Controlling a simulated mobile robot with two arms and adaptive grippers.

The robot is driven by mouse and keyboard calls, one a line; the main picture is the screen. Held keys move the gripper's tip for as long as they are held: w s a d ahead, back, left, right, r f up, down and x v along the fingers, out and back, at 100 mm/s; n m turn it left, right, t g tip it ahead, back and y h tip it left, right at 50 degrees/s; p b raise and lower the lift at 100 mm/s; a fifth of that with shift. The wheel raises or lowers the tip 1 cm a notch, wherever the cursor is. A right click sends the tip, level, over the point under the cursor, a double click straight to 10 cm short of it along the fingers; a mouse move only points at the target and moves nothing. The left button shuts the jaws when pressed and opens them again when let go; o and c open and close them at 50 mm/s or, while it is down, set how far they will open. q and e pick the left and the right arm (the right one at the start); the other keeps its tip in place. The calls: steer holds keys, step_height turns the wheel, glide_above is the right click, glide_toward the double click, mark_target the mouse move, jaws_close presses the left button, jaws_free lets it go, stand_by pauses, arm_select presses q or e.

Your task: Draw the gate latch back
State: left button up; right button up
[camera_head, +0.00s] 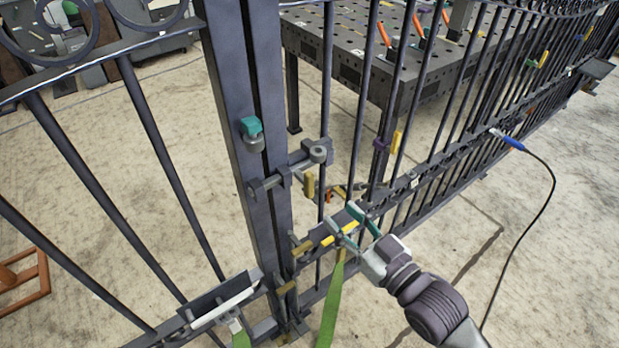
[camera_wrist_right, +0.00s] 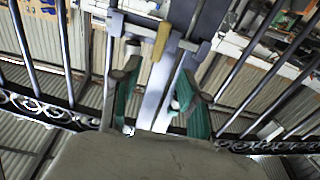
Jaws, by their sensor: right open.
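The gate latch is a grey sliding bolt (camera_head: 288,168) lying across the dark gate post (camera_head: 237,110) in the head view. A short yellow handle (camera_head: 309,185) hangs from it. In the wrist view the yellow handle (camera_wrist_right: 161,42) shows at the top, beyond and roughly between the fingertips. My right gripper (camera_head: 355,225) is open, its teal-padded fingers below and to the right of the handle in the head view. Its fingers (camera_wrist_right: 157,72) hold nothing that I can see. I cannot tell the exact gap to the handle. My left gripper is not in view.
Dark vertical bars (camera_head: 158,150) run either side of the post. A bracket with yellow strips (camera_head: 318,239) sits close to my right gripper. A green strap (camera_head: 331,305) hangs below. A teal-topped part (camera_head: 251,127) is on the post. A perforated table (camera_head: 355,50) stands behind.

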mark_target(312, 186)
steer(key=p+x, duration=0.1)
steer(key=x, duration=1)
steer(key=shift+w+f, duration=0.1)
steer(key=shift+w, duration=0.15)
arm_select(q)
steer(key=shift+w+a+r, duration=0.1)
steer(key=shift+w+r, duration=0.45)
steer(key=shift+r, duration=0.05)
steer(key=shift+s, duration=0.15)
arm_select(e)
jaws_close()
